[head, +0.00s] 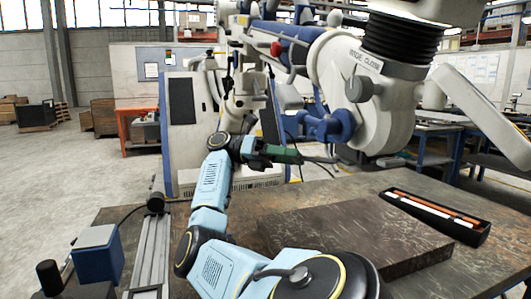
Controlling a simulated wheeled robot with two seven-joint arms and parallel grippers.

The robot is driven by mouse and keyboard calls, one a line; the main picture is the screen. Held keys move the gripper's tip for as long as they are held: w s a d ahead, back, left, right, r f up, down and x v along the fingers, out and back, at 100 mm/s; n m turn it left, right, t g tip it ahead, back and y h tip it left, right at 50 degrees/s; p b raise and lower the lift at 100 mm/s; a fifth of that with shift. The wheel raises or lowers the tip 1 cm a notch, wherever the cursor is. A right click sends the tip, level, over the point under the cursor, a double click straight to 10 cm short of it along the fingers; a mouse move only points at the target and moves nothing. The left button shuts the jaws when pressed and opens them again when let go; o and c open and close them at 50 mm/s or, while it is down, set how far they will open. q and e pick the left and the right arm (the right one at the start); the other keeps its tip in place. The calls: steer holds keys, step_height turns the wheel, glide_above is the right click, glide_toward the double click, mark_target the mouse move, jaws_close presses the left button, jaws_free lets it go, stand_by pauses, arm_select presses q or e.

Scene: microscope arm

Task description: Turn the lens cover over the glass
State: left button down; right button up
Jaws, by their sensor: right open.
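The microscope head (365,95) is a large white housing with a black ribbed collar and a label reading "WIDE CLOSE". It hangs above the bench at upper right. A blue knob-like part (327,127) sticks out at its lower left. A flat pale panel (482,118) slants down beside its right side; I cannot tell whether this is the lens cover. The glass is not visible. My right gripper (322,160) is at the end of the light-blue arm, below and left of the head, apart from the panel. It is open and appears empty. My left gripper is out of view.
A dark bench carries a stone-like slab (355,235) and a black tray (435,217) with orange and white sticks. A metal rail (152,255) and a blue box (96,258) stand at the left. A white cabinet (187,125) is behind.

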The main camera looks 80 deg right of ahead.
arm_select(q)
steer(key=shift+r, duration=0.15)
arm_select(e)
steer(key=w+d, duration=0.1)
steer(key=w, duration=0.5)
steer(key=shift+w, duration=0.4)
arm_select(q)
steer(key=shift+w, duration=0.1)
arm_select(e)
steer(key=shift+d, duration=0.1)
